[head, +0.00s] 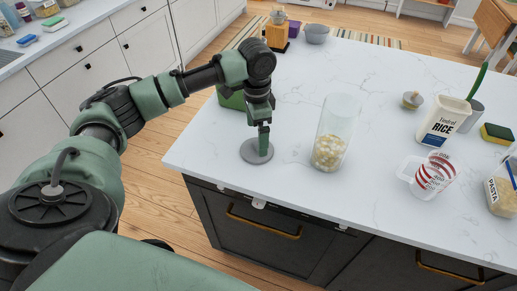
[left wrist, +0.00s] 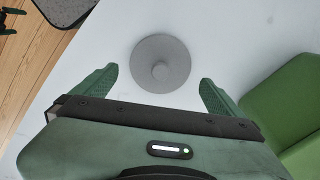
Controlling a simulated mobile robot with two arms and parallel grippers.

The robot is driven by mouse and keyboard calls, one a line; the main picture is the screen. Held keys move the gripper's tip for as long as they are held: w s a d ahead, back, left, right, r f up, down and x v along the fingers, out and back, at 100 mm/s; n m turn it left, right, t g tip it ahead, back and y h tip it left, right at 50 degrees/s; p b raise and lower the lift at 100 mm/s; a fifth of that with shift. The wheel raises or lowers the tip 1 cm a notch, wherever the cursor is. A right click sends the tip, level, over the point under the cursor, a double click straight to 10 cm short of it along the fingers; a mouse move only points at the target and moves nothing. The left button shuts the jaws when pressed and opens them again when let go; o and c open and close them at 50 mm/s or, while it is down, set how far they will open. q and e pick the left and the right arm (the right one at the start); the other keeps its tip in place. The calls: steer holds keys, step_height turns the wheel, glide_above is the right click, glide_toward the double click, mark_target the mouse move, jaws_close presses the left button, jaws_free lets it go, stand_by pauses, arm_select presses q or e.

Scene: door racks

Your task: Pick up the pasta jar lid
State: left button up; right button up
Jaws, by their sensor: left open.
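A flat grey round lid (head: 248,154), which I take as the pasta jar lid, lies on the white counter near its front left corner. In the left wrist view the lid (left wrist: 175,50) has a small round knob at its middle. My left gripper (head: 264,149) points down over the lid. In the left wrist view its open fingers (left wrist: 158,76) stand apart on either side of the knob, with nothing between them. Whether the fingertips touch the lid cannot be told. A tall open glass jar (head: 336,124) with pale pieces inside stands to the right. My right gripper is not in view.
A green box (head: 232,100) stands close behind my left gripper; it also shows in the left wrist view (left wrist: 290,105). Farther right are a small knobbed lid (head: 412,101), a rice container (head: 441,121), a striped measuring cup (head: 431,177) and a pasta package (head: 500,195).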

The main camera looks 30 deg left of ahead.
mark_target(256, 142)
arm_select(q)
steer(key=shift+s+f, duration=0.15)
steer(key=shift+f, duration=0.2)
step_height(256, 142, down, 4)
steer(key=shift+r+p, duration=0.15)
steer(key=shift+p, duration=0.65)
steer(key=shift+w+f, duration=0.2)
steer(key=shift+f, duration=0.2)
steer(key=shift+c, duration=0.3)
steer(key=c, duration=1.1)
steer(key=shift+o, duration=0.2)
steer(key=shift+r, duration=0.15)
